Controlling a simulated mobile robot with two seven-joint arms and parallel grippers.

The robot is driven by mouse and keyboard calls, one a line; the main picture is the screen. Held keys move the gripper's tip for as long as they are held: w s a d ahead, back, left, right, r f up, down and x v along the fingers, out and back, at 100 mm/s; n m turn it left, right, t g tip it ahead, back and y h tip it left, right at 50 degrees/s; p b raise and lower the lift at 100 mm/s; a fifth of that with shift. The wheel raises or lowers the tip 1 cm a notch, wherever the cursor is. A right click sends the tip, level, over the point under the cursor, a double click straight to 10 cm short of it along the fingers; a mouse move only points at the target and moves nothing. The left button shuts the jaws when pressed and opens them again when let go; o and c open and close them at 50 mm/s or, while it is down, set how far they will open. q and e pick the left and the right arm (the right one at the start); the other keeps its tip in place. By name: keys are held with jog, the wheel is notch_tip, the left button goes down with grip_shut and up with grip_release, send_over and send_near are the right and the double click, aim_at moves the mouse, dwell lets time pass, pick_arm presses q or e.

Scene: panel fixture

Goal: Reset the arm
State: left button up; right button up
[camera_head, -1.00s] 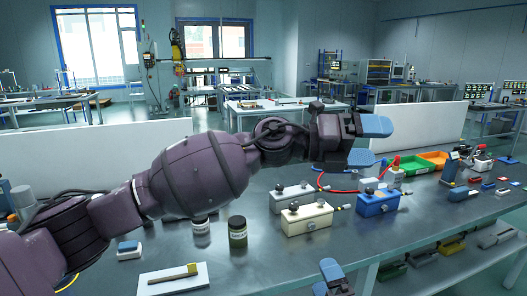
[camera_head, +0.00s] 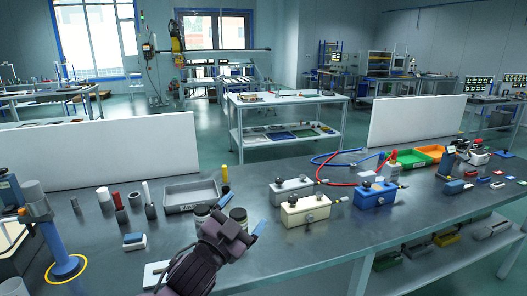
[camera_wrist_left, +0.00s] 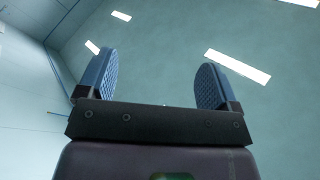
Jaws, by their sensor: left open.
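My left gripper (camera_head: 241,212) is at the front middle of the workbench (camera_head: 330,255) in the head view. It points up and away from me, its two blue fingers apart. In the left wrist view, the gripper (camera_wrist_left: 153,80) is open with nothing between its fingers, and only wall, ceiling and lights show beyond. It partly hides two dark jars (camera_head: 238,216) in the head view. My right gripper is not in view.
A grey tray (camera_head: 190,195) and several upright tools (camera_head: 120,208) stand to the left. White panels (camera_head: 415,122) line the back edge.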

pick_arm(q)
jog(key=s+a+f+n+g+y+p, duration=0.1)
jog(key=s+a+f+n+y, duration=0.3)
jog(key=s+a+f, duration=0.4)
jog(key=s+a+f+n+g+y, duration=0.25)
jog(key=s+a+f+n, duration=0.35)
jog(key=f, duration=0.4)
jog(key=s+a+f+g+y, duration=0.1)
jog(key=s+a+f, duration=0.2)
jog(key=s, duration=0.3)
jog(key=s+a+f+n+g+y, duration=0.1)
jog(key=s+a+f, duration=0.1)
jog(key=s+f, duration=0.3)
jog(key=s+a+f+g+y+p, duration=0.1)
jog(key=s+a+f, duration=0.2)
jog(key=s, duration=0.4)
jog(key=shift+s+a+f+n+y, duration=0.3)
jog(key=shift+s+a+f+y, duration=0.05)
jog(key=shift+f, duration=0.5)
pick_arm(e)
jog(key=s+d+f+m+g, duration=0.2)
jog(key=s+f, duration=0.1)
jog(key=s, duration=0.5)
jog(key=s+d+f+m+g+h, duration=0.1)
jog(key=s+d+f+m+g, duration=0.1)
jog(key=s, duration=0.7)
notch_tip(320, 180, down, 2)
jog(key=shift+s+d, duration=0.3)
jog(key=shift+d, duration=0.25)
